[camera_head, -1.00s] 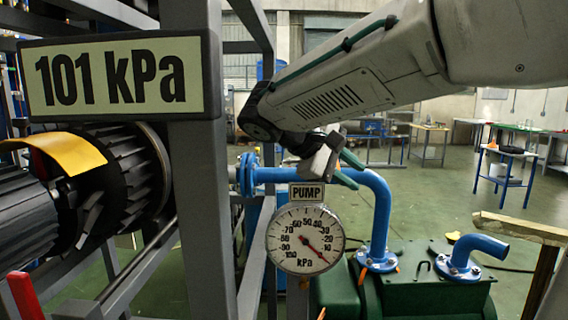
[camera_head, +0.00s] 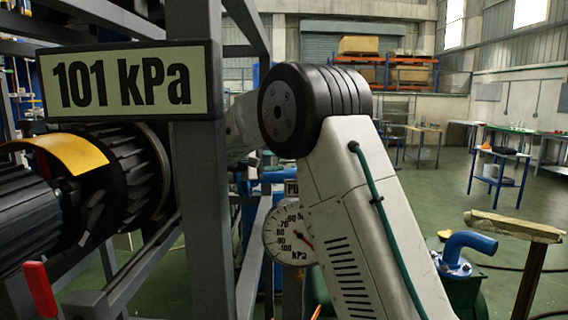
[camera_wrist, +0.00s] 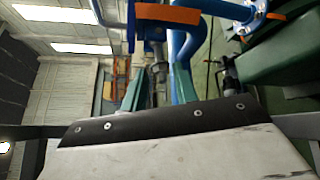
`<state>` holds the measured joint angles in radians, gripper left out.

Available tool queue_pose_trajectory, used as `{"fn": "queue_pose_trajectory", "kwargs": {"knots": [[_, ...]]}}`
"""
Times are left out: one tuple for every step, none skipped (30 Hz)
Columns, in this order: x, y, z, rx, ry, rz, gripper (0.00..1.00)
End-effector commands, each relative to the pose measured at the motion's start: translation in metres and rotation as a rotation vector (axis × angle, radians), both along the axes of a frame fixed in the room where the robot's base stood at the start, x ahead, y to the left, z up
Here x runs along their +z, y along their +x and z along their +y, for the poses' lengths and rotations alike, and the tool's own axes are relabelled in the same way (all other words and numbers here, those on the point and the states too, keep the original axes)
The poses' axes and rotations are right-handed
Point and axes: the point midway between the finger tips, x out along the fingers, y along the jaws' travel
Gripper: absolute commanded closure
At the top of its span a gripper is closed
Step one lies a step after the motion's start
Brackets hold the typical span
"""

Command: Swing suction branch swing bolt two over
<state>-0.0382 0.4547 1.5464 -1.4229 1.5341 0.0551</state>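In the wrist view my gripper (camera_wrist: 158,92) shows as two green fingers that stand apart, with a gap between them. A small grey bolt-like part (camera_wrist: 157,70) lies beyond or between the fingertips; it may be the swing bolt, but I cannot tell, nor whether a finger touches it. An orange bar (camera_wrist: 166,14) on a blue fitting lies just past it. A blue pipe (camera_wrist: 188,40) runs close by on the right. In the head view my arm hides the gripper and most of the suction branch; only a piece of blue pipe (camera_head: 272,175) shows.
The pump gauge (camera_head: 288,236) is partly covered by my arm. A grey frame post (camera_head: 200,200) and the 101 kPa sign (camera_head: 135,82) stand at left. A blue elbow pipe (camera_head: 466,246) and a wooden-topped stand (camera_head: 514,226) are at right. Open floor lies behind.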

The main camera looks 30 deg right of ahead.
Motion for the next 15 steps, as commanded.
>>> {"fn": "queue_pose_trajectory", "kwargs": {"knots": [[-0.002, -0.001, -0.010, -0.003, 0.001, 0.001, 0.71], [-0.002, -0.001, -0.014, -0.004, 0.000, 0.001, 0.71], [-0.003, -0.001, -0.020, -0.002, 0.001, 0.001, 0.71], [-0.004, 0.000, -0.024, -0.002, 0.000, 0.001, 0.71], [-0.005, 0.000, -0.028, -0.002, 0.000, 0.001, 0.71], [-0.005, 0.000, -0.032, -0.003, 0.000, 0.001, 0.71], [-0.006, 0.000, -0.035, -0.002, 0.000, 0.001, 0.71], [-0.006, 0.000, -0.037, -0.002, 0.000, 0.001, 0.71], [-0.006, 0.000, -0.039, -0.001, 0.001, 0.001, 0.71], [-0.007, 0.000, -0.041, -0.001, 0.001, 0.001, 0.71], [-0.007, 0.000, -0.042, -0.001, 0.001, 0.001, 0.71], [-0.007, 0.000, -0.043, -0.001, 0.001, 0.001, 0.71], [-0.007, 0.000, -0.043, 0.000, 0.001, 0.001, 0.71], [-0.007, 0.000, -0.043, 0.000, 0.001, 0.001, 0.71], [-0.007, 0.000, -0.043, 0.000, 0.001, 0.001, 0.71]]}}
